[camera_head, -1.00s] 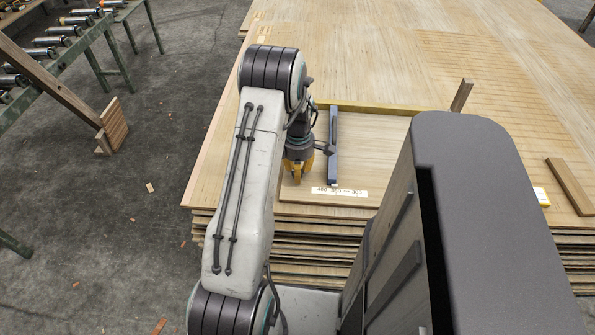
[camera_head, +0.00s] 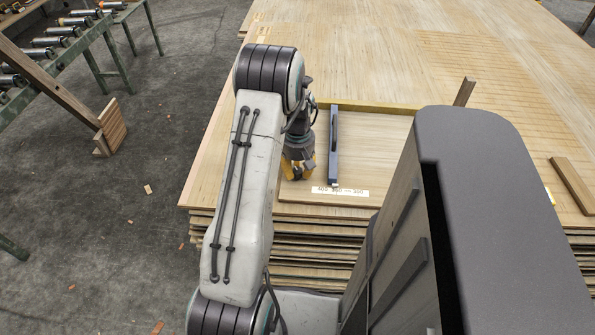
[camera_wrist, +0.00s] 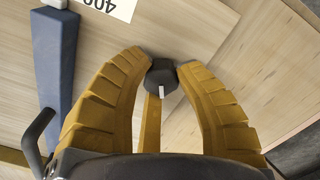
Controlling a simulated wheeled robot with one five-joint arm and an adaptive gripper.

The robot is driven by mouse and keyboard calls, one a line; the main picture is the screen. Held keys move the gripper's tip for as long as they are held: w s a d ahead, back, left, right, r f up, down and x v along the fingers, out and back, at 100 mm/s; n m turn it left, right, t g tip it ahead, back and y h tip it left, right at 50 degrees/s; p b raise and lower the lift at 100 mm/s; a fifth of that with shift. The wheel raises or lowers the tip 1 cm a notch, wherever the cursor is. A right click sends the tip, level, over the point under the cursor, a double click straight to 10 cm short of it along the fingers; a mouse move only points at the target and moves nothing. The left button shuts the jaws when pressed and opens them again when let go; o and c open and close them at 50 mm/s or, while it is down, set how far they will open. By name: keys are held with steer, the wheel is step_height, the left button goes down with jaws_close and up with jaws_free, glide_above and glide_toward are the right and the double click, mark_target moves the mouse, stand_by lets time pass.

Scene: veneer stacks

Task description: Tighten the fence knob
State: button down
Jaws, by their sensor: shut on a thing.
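The fence knob (camera_wrist: 161,77) is small and dark with a white mark, seen in the wrist view. My gripper (camera_wrist: 163,65) has its yellow fingers on both sides of the knob, shut on it at the tips. A narrow yellow strip (camera_wrist: 152,122) runs below the knob in that view; I cannot tell what it belongs to. The blue-grey fence bar (camera_head: 333,155) lies beside my gripper (camera_head: 298,176), to its right in the head view. The bar (camera_wrist: 54,60) is at the left in the wrist view. The knob is hidden by my gripper in the head view.
A panel with a white number label (camera_head: 340,191) lies on the veneer stack (camera_head: 400,62). A yellowish strip (camera_head: 375,107) edges the panel's far side. A loose wood strip (camera_head: 572,184) lies at the right. A roller conveyor (camera_head: 62,52) stands at upper left, with open floor between.

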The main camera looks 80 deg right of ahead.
steer(key=m, duration=0.5)
steer(key=shift+a+f+m+b, duration=0.2)
steer(key=shift+a+m+b, duration=0.1)
steer(key=shift+a+b, duration=0.05)
steer(key=m, duration=1.1)
steer(key=shift+w+m+b, duration=0.2)
steer(key=shift+m+b, duration=0.2)
steer(key=m, duration=0.6)
steer(key=shift+w+d, duration=0.1)
steer(key=c, duration=1.1)
jaws_free()
steer(key=shift+w+d, duration=0.1)
steer(key=shift+w, duration=0.05)
steer(key=shift+o, duration=1.2)
steer(key=shift+r, duration=0.15)
steer(key=shift+d, duration=0.1)
